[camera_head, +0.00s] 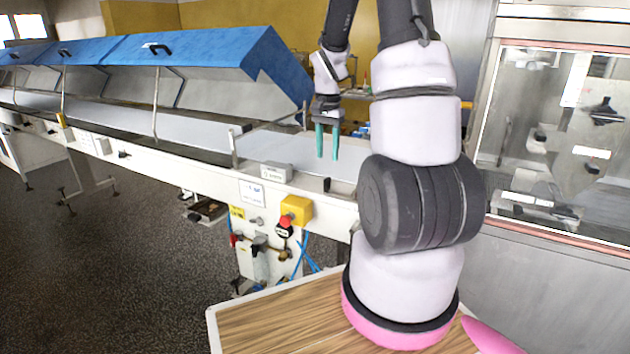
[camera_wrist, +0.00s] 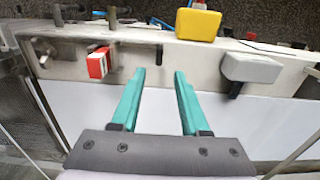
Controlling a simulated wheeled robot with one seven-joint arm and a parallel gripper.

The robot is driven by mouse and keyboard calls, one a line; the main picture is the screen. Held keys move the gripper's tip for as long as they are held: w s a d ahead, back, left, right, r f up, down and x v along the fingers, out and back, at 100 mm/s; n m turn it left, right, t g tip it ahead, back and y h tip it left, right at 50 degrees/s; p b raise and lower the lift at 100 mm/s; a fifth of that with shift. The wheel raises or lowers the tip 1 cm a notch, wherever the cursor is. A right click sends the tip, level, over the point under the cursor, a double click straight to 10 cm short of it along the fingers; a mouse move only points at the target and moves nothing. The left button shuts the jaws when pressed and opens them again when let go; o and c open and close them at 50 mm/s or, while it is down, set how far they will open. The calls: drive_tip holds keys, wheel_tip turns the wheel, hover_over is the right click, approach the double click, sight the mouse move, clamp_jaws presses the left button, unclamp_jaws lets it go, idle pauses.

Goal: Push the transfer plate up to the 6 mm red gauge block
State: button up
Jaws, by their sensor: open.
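My gripper (camera_head: 328,157) hangs over the near end of the conveyor, its two teal fingers apart and pointing down. In the wrist view the gripper (camera_wrist: 159,75) is open, with nothing between its fingers. A red block with a white face (camera_wrist: 98,63), which looks like the gauge block, sits on the pale side rail to the left of the fingertips, apart from them. A narrow grey metal strip (camera_wrist: 48,112) lies at the left between the white belt and a dark mesh; I cannot tell whether it is the transfer plate. The red block cannot be made out in the head view.
The white belt (camera_wrist: 85,105) lies under the fingers. A dark peg (camera_wrist: 159,54) stands on the rail (camera_wrist: 200,62) beyond the fingertips. A grey box (camera_wrist: 250,68) is on the rail at right, a yellow box (camera_wrist: 198,24) beyond. A glass-fronted machine (camera_head: 560,130) stands right.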

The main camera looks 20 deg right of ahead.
sight(327, 178)
wheel_tip(327, 178, down, 9)
drive_tip(key=shift+f, duration=0.15)
drive_tip(key=shift+c, duration=0.3)
